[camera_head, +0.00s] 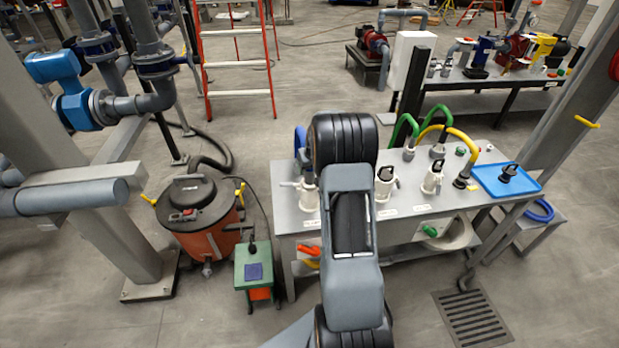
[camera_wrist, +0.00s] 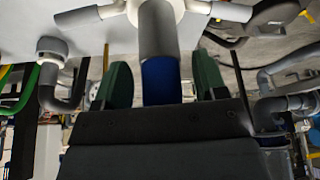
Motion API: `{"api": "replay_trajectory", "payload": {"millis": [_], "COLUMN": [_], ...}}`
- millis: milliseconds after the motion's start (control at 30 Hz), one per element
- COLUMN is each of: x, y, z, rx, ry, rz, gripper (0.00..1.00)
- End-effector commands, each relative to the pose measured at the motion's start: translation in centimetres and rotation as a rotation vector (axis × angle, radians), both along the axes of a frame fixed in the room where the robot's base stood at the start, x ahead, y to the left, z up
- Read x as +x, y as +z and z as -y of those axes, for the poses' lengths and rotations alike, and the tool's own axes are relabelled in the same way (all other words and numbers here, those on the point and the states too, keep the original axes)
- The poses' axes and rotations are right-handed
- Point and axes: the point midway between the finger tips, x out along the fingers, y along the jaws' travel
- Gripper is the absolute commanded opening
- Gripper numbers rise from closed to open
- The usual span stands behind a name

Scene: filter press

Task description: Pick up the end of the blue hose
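In the wrist view the blue hose (camera_wrist: 161,82) runs between my two green fingers. Its grey end cuff (camera_wrist: 158,30) meets a white valve fitting with side handles (camera_wrist: 130,10). My gripper (camera_wrist: 162,78) is open around the hose, with a narrow gap on each side. In the head view a bit of the blue hose (camera_head: 300,138) shows at the left end of the grey bench (camera_head: 350,224), above a white valve (camera_head: 309,196). My arm hides the rest of the hose and my gripper there.
Green hoses (camera_head: 404,126) and a yellow hose (camera_head: 447,133) arch behind other white valves (camera_head: 432,180). A blue tray (camera_head: 492,180) holds a black fitting. An orange vacuum drum (camera_head: 200,226) and a green stool (camera_head: 252,266) stand left of the bench.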

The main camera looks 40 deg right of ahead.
Motion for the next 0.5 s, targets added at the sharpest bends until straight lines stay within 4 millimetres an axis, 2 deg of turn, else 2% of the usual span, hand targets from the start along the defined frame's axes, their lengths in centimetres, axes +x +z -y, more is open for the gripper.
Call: {"api": "replay_trajectory", "payload": {"millis": [67,500], "x": [-0.01,-0.02], "y": [0.02,0.04], "z": [0.0,0.01], "rx": [0.0,0.0], "ry": [0.0,0.0], "rz": [0.0,0.0], "gripper": [0.57,0.15]}}
